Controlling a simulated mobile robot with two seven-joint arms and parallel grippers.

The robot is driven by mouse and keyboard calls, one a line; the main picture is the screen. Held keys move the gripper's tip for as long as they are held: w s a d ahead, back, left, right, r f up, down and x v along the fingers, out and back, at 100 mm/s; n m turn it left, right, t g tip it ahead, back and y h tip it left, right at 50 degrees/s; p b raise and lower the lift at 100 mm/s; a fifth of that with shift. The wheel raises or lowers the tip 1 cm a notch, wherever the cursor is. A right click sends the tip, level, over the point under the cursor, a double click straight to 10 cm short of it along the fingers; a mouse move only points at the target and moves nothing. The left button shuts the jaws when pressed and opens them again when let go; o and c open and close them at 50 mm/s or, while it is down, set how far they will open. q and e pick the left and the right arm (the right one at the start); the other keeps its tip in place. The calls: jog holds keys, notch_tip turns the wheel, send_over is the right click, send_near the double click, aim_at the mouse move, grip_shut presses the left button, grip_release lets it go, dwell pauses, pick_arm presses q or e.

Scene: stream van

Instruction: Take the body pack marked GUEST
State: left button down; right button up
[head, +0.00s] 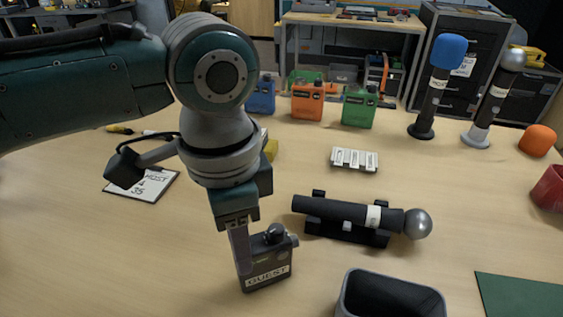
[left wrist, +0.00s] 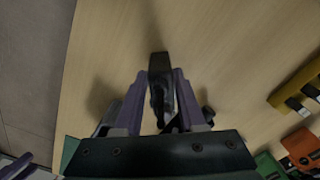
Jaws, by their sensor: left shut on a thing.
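A dark grey body pack (head: 266,275) with a white label reading GUEST is at the lower middle of the head view. My left gripper (head: 258,250) points down from above and is shut on this pack. In the left wrist view the pack (left wrist: 160,68) shows as a dark narrow shape between the two fingers of my gripper (left wrist: 159,85). The pack is upright, label towards the head camera. Whether it touches the table is hard to tell. My right gripper is not in view.
A black microphone (head: 340,212) lies in a cradle right of the pack. A dark open bin (head: 385,298) and green mat (head: 520,300) are in front. Blue, orange (head: 307,100) and green (head: 358,108) packs stand behind, with standing microphones (head: 437,88) at right. A card (head: 150,186) lies left.

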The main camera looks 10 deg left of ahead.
pick_arm(q)
notch_tip(320, 180, up, 20)
jog(key=p, duration=0.3)
jog(key=shift+p, duration=0.4)
dwell(0.6)
